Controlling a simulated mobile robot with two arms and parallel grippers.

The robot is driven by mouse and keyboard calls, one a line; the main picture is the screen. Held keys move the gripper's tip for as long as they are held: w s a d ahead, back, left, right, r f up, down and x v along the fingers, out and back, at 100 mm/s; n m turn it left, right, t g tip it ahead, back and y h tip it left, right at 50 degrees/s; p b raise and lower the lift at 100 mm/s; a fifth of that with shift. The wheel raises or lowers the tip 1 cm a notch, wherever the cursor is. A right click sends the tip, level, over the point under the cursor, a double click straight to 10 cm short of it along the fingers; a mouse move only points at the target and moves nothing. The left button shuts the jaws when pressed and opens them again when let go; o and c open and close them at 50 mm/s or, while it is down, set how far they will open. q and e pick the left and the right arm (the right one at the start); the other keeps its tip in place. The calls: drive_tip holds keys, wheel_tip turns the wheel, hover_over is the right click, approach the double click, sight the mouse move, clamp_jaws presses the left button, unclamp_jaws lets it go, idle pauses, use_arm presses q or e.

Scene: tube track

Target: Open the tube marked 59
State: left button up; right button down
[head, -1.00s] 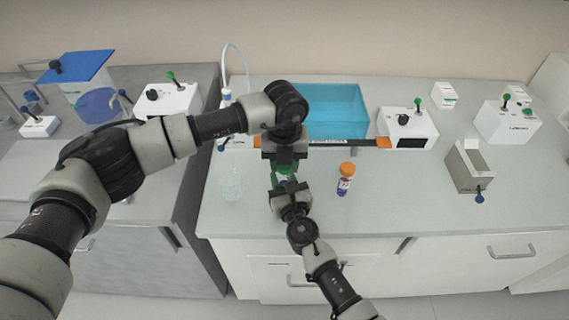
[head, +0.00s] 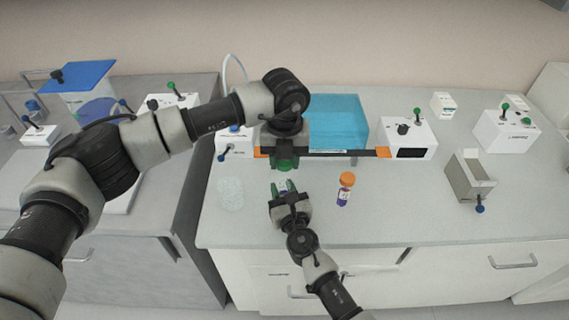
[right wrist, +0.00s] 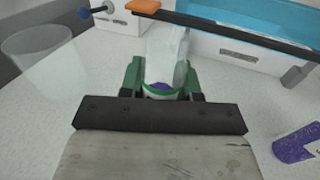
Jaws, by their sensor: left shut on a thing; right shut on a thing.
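My left gripper (head: 285,167) points down over the bench, shut on what looks like a tube's cap. The cap is mostly hidden among the green fingertips. My right gripper (head: 285,187) is just in front of and below it, shut on a tube. In the right wrist view, the tube (right wrist: 160,88) sits between the green fingers, with a round green-edged top and purple inside. A gap separates the two grippers. The number 59 cannot be read.
A clear beaker (head: 231,194) stands left of the grippers. White boxes with knobs (head: 407,138) and a grey open container (head: 470,177) are to the right. The front right bench is clear.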

drive_tip(key=c, duration=0.7)
unclamp_jaws()
